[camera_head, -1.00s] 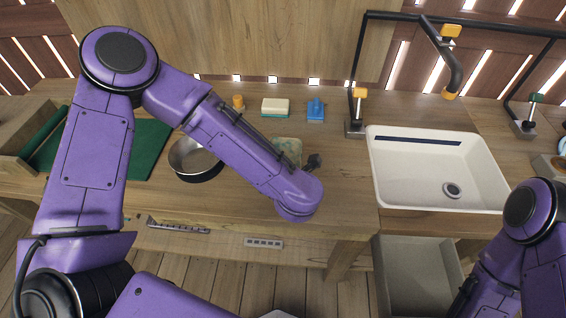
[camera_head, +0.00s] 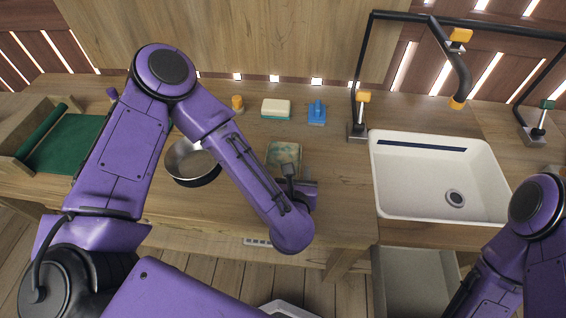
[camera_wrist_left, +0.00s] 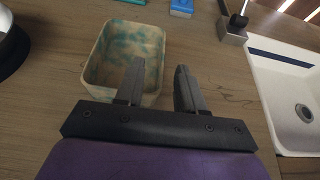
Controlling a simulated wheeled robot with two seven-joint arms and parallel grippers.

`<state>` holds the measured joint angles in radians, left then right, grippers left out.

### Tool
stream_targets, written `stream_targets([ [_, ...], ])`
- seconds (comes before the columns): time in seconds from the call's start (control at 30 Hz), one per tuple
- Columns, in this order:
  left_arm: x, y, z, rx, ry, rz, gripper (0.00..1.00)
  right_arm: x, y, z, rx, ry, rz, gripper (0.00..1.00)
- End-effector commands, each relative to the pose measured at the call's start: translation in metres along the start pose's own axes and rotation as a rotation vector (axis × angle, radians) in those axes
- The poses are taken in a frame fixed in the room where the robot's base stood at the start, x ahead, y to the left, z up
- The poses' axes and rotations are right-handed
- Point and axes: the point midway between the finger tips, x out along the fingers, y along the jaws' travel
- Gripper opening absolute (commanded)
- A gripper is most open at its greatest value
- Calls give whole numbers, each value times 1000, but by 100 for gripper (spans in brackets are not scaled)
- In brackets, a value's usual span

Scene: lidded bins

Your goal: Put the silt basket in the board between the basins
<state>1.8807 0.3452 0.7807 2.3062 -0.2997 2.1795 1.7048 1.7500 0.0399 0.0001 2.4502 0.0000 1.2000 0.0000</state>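A small open box with beige and teal stains, which looks like the silt basket (camera_head: 284,153), stands on the wooden counter left of the white basin (camera_head: 425,203). It also shows upper left of centre in the left wrist view (camera_wrist_left: 108,62). My left gripper (camera_head: 291,178) is at the basket's near side. In the wrist view its two fingers (camera_wrist_left: 158,68) are apart and empty. One finger overlaps the basket's right part and the other is right of it; contact cannot be told. A wooden surface (camera_head: 497,118) lies right of the basin. My right gripper is out of view.
A sponge (camera_head: 276,108), a blue item (camera_head: 316,114) and a yellow-topped piece (camera_head: 237,103) are behind. A tap (camera_head: 357,120) with a black pipe rises at the basin's left corner.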

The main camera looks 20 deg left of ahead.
Motion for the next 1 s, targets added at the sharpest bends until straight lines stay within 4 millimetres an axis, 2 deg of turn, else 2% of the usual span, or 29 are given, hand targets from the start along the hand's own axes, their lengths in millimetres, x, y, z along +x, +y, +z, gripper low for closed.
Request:
stream_targets([
  [0.2,34,-2,0,3,1,4,38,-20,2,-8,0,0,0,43],
  [0.3,49,-2,-2,3,1,2,38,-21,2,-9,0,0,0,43],
  [0.57,55,-2,-4,4,0,1,38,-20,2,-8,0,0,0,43],
  [0.7,55,-3,-4,4,0,1,0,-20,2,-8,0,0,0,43],
  [1.0,55,-3,-3,3,0,1,0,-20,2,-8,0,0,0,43],
])
